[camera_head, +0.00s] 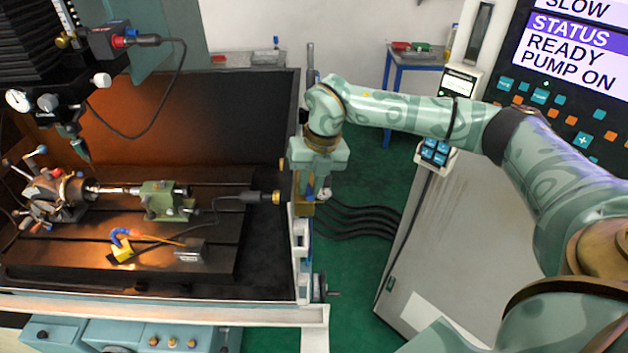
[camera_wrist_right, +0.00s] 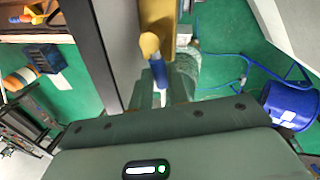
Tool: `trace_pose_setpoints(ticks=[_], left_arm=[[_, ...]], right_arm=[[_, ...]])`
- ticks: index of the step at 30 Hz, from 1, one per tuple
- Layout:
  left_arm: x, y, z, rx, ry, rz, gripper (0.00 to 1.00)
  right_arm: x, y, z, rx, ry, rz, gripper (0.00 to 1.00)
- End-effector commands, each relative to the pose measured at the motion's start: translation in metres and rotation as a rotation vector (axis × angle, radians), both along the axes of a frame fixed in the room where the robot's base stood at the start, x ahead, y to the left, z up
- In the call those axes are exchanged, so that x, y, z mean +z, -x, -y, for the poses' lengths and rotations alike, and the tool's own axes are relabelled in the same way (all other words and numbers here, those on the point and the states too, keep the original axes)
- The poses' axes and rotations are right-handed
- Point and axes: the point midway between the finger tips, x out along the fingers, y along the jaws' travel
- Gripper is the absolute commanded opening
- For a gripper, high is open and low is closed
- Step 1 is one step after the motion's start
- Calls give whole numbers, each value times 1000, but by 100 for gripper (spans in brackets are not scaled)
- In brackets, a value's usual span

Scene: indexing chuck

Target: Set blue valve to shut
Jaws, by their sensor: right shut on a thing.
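My right gripper (camera_head: 313,192) points down at the right edge of the machine enclosure, by a brass-coloured fitting (camera_head: 304,208). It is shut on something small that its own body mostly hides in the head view. In the right wrist view a short blue handle (camera_wrist_right: 159,74) with a tan rounded end (camera_wrist_right: 149,44) stands just beyond my gripper body, in front of a yellow upright part (camera_wrist_right: 158,15). This blue handle looks like the blue valve; its exact turn angle is hard to tell. My left gripper is out of view.
Black cables (camera_head: 360,220) run right to the control cabinet (camera_head: 470,230). A blue bucket (camera_wrist_right: 289,106) stands on the green floor.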

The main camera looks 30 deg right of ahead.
Motion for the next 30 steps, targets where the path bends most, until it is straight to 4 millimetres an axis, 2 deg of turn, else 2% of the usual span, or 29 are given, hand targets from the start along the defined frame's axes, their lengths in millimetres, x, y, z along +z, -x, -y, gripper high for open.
trace_pose_setpoints(ticks=[12,29,30], left_arm=[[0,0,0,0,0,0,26],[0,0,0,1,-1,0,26],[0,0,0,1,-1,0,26]], right_arm=[[2,-4,-8,-206,-1,8,0],[3,-5,-8,-239,-1,8,0],[3,-5,-8,-239,-1,9,25]])
